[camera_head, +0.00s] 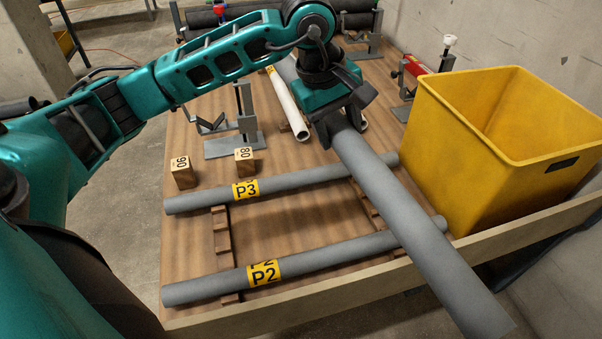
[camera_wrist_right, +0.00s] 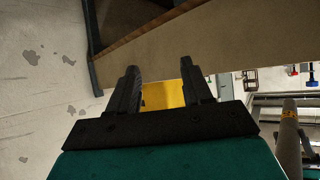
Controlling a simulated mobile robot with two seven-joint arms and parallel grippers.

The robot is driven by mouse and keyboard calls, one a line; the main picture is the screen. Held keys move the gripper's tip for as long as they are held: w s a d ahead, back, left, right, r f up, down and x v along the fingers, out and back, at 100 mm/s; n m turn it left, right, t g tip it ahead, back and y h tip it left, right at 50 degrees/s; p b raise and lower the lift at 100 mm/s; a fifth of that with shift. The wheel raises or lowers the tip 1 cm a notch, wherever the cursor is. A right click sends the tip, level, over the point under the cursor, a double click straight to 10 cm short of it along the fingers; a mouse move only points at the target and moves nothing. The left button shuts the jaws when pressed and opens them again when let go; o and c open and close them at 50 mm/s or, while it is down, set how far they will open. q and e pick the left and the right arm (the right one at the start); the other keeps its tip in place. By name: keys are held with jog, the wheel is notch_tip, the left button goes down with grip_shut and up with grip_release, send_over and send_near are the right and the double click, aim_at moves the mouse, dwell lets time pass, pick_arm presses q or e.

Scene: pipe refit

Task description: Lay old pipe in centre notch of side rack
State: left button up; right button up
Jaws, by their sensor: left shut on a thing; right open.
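My left gripper (camera_head: 338,117) is shut on a plain grey pipe (camera_head: 400,205) near its upper end. The pipe slants toward the lower right, in front of the side rack's right part, and its near end extends past the table's front edge. The side rack (camera_head: 222,232) has two wooden rails. Pipe P3 (camera_head: 300,187) lies across its far side and pipe P2 (camera_head: 325,256) across its near side; no pipe lies between them. The held pipe partly hides the right rail (camera_head: 366,205). My right gripper (camera_wrist_right: 165,85) is open and empty in the right wrist view, off the head view.
A yellow bin (camera_head: 480,170) stands right of the rack, close to the held pipe. Wooden blocks 90 (camera_head: 182,172) and 80 (camera_head: 244,161), a metal stand (camera_head: 235,140) and a white pipe (camera_head: 287,105) are behind the rack. A raised edge (camera_head: 380,282) runs along the table's front.

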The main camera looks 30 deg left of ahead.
pick_arm(q)
jog(key=a+f+n+g+b, duration=0.1)
jog(key=a+f+n+b, duration=0.2)
jog(key=f, duration=0.7)
jog(key=w+a+f+n+g+b, duration=0.1)
jog(key=a+f+n+b, duration=0.2)
jog(key=f+n, duration=0.5)
jog(key=a+f+n+g+b, duration=0.2)
jog(key=f+n, duration=0.4)
jog(key=f, duration=0.7)
jog(key=shift+w+a+f+b, duration=0.25)
jog(key=shift+w+a+b, duration=0.2)
jog(key=shift+a, duration=0.2)
jog(key=shift+f, duration=0.15)
pick_arm(e)
notch_tip(320, 180, down, 8)
jog(key=shift+a+f, duration=0.15)
jog(key=shift+a, duration=0.2)
pick_arm(q)
jog(key=shift+s+f+b, duration=0.1)
jog(key=shift+f+b, duration=0.2)
jog(key=shift+b, duration=0.1)
pick_arm(e)
jog(key=shift+f, duration=0.25)
pick_arm(q)
jog(key=o, duration=1.4)
